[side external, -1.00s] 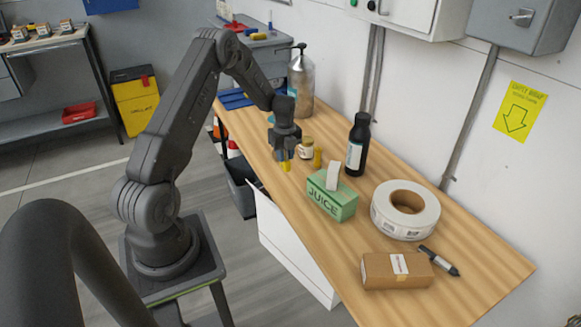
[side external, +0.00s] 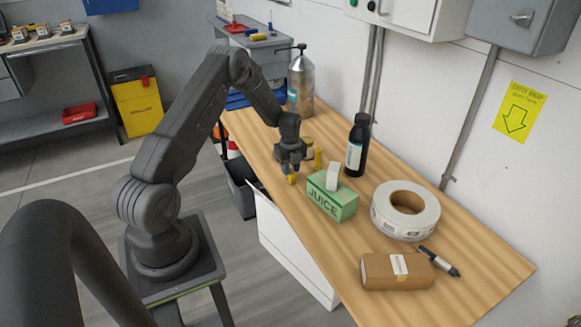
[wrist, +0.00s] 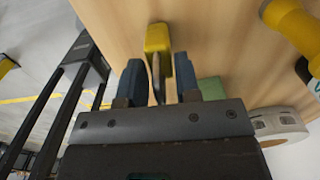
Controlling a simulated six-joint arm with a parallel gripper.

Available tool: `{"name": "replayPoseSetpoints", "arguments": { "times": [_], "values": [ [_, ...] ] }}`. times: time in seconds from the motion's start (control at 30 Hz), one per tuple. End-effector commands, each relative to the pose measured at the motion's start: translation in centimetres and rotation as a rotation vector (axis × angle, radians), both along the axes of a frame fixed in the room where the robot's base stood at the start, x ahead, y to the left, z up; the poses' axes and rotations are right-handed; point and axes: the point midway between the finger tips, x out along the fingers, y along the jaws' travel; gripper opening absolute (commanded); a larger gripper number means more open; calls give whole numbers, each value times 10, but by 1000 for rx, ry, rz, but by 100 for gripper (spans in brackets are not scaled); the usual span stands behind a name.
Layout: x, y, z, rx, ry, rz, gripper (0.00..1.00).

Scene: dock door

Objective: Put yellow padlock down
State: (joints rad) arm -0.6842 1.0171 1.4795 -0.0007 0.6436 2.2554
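The yellow padlock (side external: 291,180) is just below my gripper (side external: 290,168), low over the left edge of the wooden bench, and looks to be at or very near the top. In the wrist view the padlock (wrist: 158,38) lies just past the fingertips, its grey shackle reaching back between the two blue fingers. The fingers of my gripper (wrist: 158,75) stand apart, with a gap showing beside the shackle. Whether the padlock's underside touches the wood is hard to tell.
A green juice box (side external: 331,197) stands close at the right. A small yellow object (side external: 318,158), a jar (side external: 308,145) and a dark bottle (side external: 357,147) stand behind. A tape roll (side external: 405,210), a brown parcel (side external: 397,271) and a marker (side external: 440,261) lie farther right.

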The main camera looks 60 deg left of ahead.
Motion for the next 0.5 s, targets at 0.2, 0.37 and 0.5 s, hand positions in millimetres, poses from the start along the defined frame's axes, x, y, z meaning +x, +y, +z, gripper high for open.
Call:
{"name": "replayPoseSetpoints", "arguments": {
  "times": [0.2, 0.37, 0.5],
  "values": [
    [0, 0, 0, 0, 0, 0, 50],
    [0, 0, 0, 0, 0, 0, 50],
    [0, 0, 5, 1, -1, 0, 50]
  ]
}}
